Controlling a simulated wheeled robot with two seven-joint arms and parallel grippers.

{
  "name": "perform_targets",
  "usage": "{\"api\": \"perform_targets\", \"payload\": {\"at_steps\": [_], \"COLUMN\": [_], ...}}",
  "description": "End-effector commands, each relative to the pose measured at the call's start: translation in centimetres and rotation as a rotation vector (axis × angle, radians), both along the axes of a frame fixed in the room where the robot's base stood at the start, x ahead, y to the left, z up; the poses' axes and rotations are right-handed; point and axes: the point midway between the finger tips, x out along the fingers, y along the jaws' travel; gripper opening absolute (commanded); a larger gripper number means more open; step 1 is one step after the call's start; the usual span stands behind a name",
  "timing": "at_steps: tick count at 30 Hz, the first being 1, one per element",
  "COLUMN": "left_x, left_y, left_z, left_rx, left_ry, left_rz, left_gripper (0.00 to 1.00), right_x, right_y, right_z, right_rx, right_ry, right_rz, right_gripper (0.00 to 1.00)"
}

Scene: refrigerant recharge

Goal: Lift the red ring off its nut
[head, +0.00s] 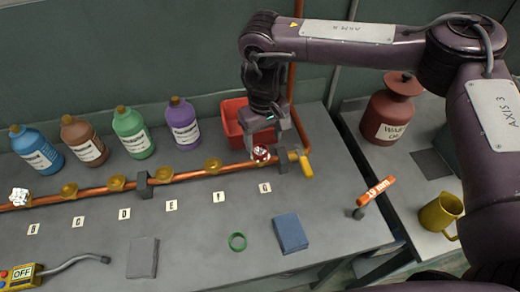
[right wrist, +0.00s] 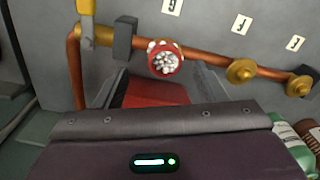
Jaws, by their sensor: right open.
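The red ring (head: 261,154) sits around a nut on the copper pipe, near the pipe's right end, above the label G. In the right wrist view the red ring (right wrist: 165,69) surrounds a nut (right wrist: 165,57) covered in white, frost-like lumps. My right gripper (head: 264,138) points down just above and behind the ring. In the right wrist view its open fingers (right wrist: 160,88) lie to either side, short of the ring, with nothing visibly held. The exact gap to the ring is hard to judge. My left gripper is not in view.
The copper pipe (head: 197,173) carries several brass nuts, dark clamps and a yellow valve handle (head: 306,166) close right of the ring. A red bin (head: 233,122) stands behind.

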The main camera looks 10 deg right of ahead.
Motion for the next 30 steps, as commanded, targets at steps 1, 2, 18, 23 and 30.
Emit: {"api": "perform_targets", "payload": {"at_steps": [1, 2, 18, 23, 30], "left_x": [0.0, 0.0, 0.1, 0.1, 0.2], "left_y": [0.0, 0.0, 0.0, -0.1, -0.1], "left_z": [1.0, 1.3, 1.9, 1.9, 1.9], "left_rx": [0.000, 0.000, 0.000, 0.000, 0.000], "left_ry": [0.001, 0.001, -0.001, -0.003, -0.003], "left_rz": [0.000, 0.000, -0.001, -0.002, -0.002], "left_gripper": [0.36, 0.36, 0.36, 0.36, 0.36], "right_x": [-0.1, -0.1, 0.0, 0.0, 0.0], "right_y": [0.2, 0.4, 0.6, 0.6, 0.6], "right_z": [-0.3, -0.8, -4.1, -4.1, -4.0], "right_rx": [-0.003, -0.003, 0.000, 0.001, 0.000], "right_ry": [0.003, 0.003, 0.000, 0.000, -0.001], "right_rz": [0.002, 0.003, 0.003, 0.003, 0.003], "right_gripper": [0.64, 0.64, 0.56, 0.36, 0.17]}}
